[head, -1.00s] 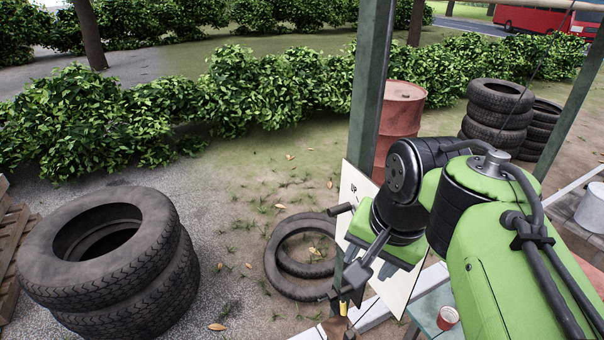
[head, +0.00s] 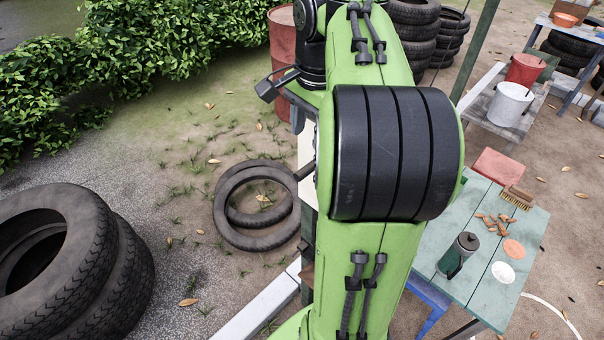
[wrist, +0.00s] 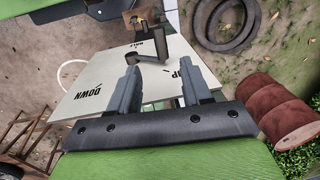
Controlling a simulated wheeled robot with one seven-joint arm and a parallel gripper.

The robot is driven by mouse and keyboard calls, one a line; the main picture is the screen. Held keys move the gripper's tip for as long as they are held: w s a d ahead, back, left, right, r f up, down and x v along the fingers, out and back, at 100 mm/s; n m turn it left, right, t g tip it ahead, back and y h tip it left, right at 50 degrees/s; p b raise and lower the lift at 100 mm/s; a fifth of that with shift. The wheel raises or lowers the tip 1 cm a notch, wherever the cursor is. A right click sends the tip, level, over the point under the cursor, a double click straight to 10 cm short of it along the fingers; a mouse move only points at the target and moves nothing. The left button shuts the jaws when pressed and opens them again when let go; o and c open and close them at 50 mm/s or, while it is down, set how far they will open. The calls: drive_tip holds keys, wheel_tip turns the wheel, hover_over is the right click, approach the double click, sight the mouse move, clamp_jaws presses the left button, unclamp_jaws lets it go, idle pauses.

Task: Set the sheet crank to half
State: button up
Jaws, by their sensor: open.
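The sheet crank (wrist: 150,60) is dark grey and shows at the upper middle of the wrist view, beside the word HALF on a pale board (wrist: 115,75). The board also reads DOWN at left and UP at right. A dark handle (head: 304,172), apparently the crank's, sticks out left of my arm in the head view; the rest is hidden. My gripper (wrist: 160,85) is open and empty, its two fingers apart over the board, short of the crank in the picture. In the head view only part of my gripper (head: 281,97) shows.
A red drum (head: 281,50) stands behind my arm. Loose tyres (head: 252,205) lie on the ground, with stacked tyres (head: 70,265) at left. A green table (head: 490,290) at right holds a flask (head: 458,256) and a brush (head: 517,197).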

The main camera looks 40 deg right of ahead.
sight(304, 169)
drive_tip(key=f+b, duration=0.2)
drive_tip(key=f, duration=0.1)
drive_tip(key=f+b, duration=0.2)
drive_tip(key=f, duration=0.2)
drive_tip(key=w+f+b, duration=0.1)
drive_tip(key=f+b, duration=0.1)
drive_tip(key=f, duration=0.1)
drive_tip(key=shift+w+f, duration=0.1)
drive_tip(key=shift+f, duration=0.1)
drive_tip(key=shift+r, duration=0.1)
drive_tip(key=shift+c, duration=0.4)
clamp_jaws()
